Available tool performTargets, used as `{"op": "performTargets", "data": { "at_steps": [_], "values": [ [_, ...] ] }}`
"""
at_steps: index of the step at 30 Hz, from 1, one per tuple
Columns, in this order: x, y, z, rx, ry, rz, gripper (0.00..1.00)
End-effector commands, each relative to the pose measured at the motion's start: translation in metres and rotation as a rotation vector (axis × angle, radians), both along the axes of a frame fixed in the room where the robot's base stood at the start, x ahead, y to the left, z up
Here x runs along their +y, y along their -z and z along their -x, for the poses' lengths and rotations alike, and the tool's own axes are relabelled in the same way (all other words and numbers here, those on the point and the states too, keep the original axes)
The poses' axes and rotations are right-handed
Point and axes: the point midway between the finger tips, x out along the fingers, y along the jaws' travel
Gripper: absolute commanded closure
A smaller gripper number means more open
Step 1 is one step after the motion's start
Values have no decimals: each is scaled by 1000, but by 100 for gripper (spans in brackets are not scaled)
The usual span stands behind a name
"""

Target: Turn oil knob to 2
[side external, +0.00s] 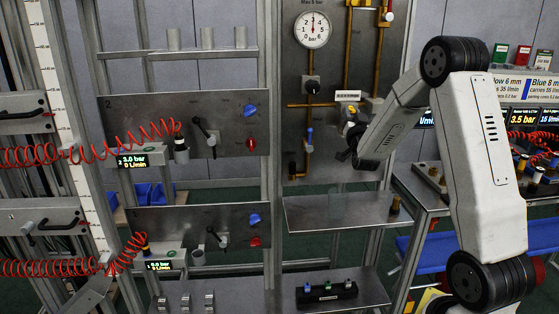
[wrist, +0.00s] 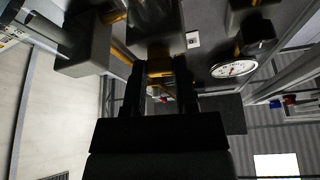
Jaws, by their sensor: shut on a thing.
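My gripper (side external: 352,132) is at the right of the upper back panel, just below a small white label plate (side external: 347,95), and my arm partly covers this spot. In the wrist view my gripper (wrist: 163,82) has its two dark fingers closed on a small yellowish part under a grey block (wrist: 152,22). I take this part to be the oil knob (wrist: 160,67). The fingers hide most of it. I cannot read any scale or number on it.
A round white gauge (side external: 312,29) and a black knob (side external: 312,86) are on the panel to the left. Brass pipes (side external: 379,55) run near my gripper. A metal shelf (side external: 335,212) lies below, mostly clear. A bench with digital displays (side external: 515,118) stands at right.

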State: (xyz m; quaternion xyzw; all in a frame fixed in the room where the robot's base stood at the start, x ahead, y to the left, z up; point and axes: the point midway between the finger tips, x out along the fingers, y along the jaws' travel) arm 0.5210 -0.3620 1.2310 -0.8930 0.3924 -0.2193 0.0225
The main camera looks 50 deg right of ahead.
Motion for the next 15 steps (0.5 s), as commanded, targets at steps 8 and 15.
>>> {"op": "performTargets", "data": {
  "at_steps": [8,15],
  "values": [
    [2,-1,-2,-175,-1,-175,100],
    [3,-2,-2,-336,-1,-336,100]
  ]
}}
